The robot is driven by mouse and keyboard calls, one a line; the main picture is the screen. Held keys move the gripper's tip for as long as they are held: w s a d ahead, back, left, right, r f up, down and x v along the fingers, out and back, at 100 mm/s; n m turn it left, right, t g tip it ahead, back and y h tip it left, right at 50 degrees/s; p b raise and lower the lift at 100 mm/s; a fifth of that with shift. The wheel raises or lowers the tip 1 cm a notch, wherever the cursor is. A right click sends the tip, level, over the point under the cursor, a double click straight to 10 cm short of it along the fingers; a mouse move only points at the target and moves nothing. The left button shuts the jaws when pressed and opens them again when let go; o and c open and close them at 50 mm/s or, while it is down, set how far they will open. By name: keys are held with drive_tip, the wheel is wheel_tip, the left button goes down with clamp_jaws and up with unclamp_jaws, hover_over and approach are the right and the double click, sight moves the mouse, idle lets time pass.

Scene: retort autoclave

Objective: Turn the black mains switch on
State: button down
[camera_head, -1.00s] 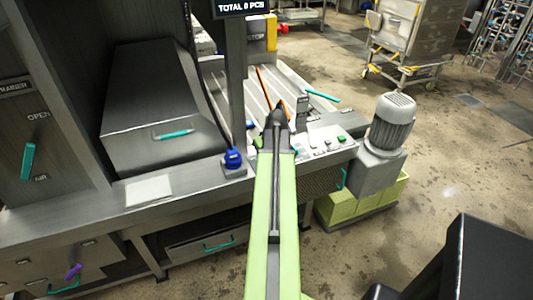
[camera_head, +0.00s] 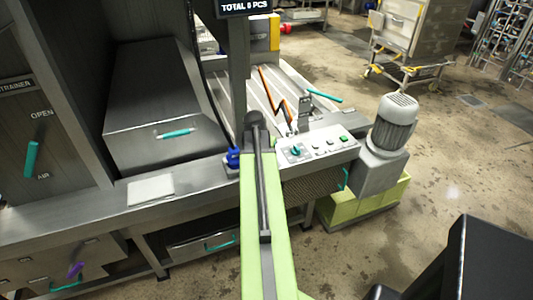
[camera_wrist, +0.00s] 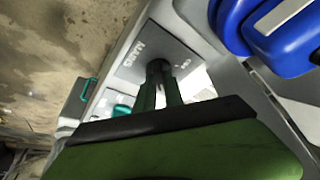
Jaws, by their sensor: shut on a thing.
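In the wrist view, my gripper (camera_wrist: 160,88) has two green fingers closed on a black knob (camera_wrist: 158,66), which looks like the mains switch. The knob stands on a grey plate (camera_wrist: 140,52) with lettering too tilted to read surely. The fingers cover part of the knob, so its turned position cannot be told. In the head view, my green arm reaches to the front edge of the machine, between a blue knob and the button panel. The switch and my fingertips are hidden there behind the arm.
The blue knob (camera_head: 233,157) is close beside the switch and looks large in the wrist view (camera_wrist: 285,35). A panel (camera_head: 318,146) with a teal knob (camera_head: 296,151) and several buttons lies to the right. A grey motor (camera_head: 394,122) stands beyond it.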

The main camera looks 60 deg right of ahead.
drive_tip(key=shift+s+d+m, duration=0.1)
drive_tip(key=shift+s+m, duration=0.05)
drive_tip(key=shift+m, duration=0.35)
drive_tip(key=c, duration=1.5)
unclamp_jaws()
drive_tip(key=shift+d+f, duration=0.1)
drive_tip(key=shift+f, duration=0.05)
drive_tip(key=shift+o, duration=0.3)
drive_tip(key=w+p+v, duration=0.1)
drive_tip(key=p+v, duration=1.5)
drive_tip(key=v, duration=0.1)
drive_tip(key=shift+a+r, duration=0.25)
drive_tip(key=shift+r, duration=0.05)
drive_tip(key=shift+s, duration=0.15)
